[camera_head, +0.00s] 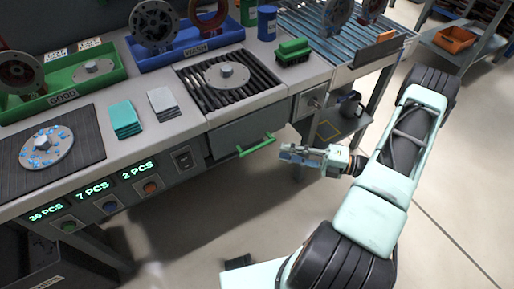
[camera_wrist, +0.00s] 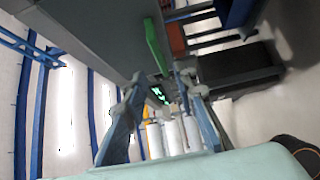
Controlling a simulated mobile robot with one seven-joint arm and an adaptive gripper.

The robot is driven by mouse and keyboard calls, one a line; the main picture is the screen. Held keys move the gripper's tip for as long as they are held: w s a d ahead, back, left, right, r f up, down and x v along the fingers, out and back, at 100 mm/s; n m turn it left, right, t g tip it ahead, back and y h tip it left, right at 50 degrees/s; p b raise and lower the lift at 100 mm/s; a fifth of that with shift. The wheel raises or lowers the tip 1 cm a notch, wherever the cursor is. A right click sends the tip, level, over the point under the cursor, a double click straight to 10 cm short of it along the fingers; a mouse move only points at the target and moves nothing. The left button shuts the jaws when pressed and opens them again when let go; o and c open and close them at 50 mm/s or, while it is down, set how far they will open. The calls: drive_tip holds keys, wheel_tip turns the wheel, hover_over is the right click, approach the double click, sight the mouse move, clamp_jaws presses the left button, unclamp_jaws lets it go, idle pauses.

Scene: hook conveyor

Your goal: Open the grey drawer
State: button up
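The grey drawer (camera_head: 228,137) is set in the front of the workbench and looks closed. Its green bar handle (camera_head: 256,146) stands out from the face; it also shows in the wrist view (camera_wrist: 155,45). My gripper (camera_head: 285,153) is just right of the handle's right end in the head view, with a small gap between them. In the wrist view my gripper (camera_wrist: 158,76) has its fingers spread with nothing held. The handle lies beyond the fingertips there, its lower end near the gap between them.
The bench top holds a green bin (camera_head: 62,88), a blue bin (camera_head: 187,50), a roller grate with a metal disc (camera_head: 227,75) and a green brush (camera_head: 293,50). A slatted conveyor (camera_head: 345,42) stands at the right. Open floor (camera_head: 420,190) lies in front.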

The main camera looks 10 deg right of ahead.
sight(258, 146)
drive_tip(key=x, duration=0.9)
drive_tip(key=shift+w+a+b, duration=0.15)
drive_tip(key=shift+a+b, duration=0.15)
drive_tip(key=shift+a, duration=0.05)
clamp_jaws()
